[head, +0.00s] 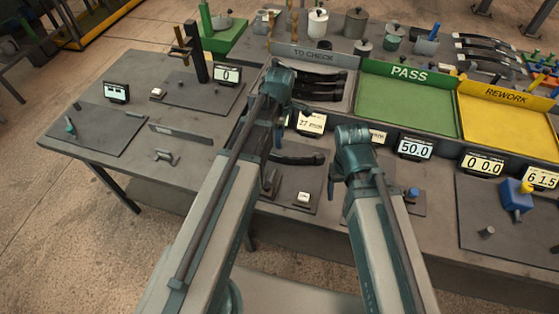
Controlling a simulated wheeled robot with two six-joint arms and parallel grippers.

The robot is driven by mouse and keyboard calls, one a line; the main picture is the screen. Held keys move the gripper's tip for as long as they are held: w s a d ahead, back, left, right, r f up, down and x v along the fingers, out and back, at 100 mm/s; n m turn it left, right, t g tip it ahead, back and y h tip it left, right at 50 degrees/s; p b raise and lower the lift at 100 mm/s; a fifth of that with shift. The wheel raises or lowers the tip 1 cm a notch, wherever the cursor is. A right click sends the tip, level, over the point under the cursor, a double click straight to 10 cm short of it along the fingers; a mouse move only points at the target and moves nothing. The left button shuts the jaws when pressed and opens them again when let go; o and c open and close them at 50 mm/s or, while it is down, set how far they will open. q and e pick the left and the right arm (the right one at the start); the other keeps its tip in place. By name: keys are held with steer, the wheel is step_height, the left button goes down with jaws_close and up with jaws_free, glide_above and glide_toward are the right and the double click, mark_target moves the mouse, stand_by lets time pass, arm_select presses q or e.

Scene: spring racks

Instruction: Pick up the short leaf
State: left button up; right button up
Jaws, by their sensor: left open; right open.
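Several dark curved leaves (322,90) lie in the grey TO CHECK tray (316,57). One more dark leaf (300,159) lies on a plate near the front of the bench, between my two arms. I cannot tell by length which leaf is the short one. My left gripper (279,138) hangs down just behind and left of the single leaf, apart from the tray's leaves. My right gripper (332,188) is low to the right of that leaf. Both appear empty. Their fingertips are small and partly hidden by my arms.
The green PASS tray (405,105) and yellow REWORK tray (505,125) are empty near their fronts. Small displays (415,147) line the front. A blue block fixture (515,195) stands at right. More dark leaves (490,52) lie on a rack behind. The bench's left has gauge plates (100,130).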

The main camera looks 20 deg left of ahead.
arm_select(q)
step_height(320, 180, down, 4)
steer(key=b, duration=0.2)
steer(key=shift+r+b, duration=0.15)
steer(key=shift+b, duration=0.15)
steer(key=shift+r, duration=0.1)
arm_select(e)
step_height(320, 180, down, 4)
steer(key=shift+r, duration=0.2)
arm_select(q)
steer(key=f+b, duration=0.5)
steer(key=shift+s+f, duration=0.2)
steer(key=shift+s, duration=0.2)
arm_select(e)
step_height(320, 180, down, 5)
steer(key=shift+f, duration=0.2)
steer(key=shift+r, duration=0.1)
arm_select(q)
steer(key=shift+r, duration=0.1)
jaws_close()
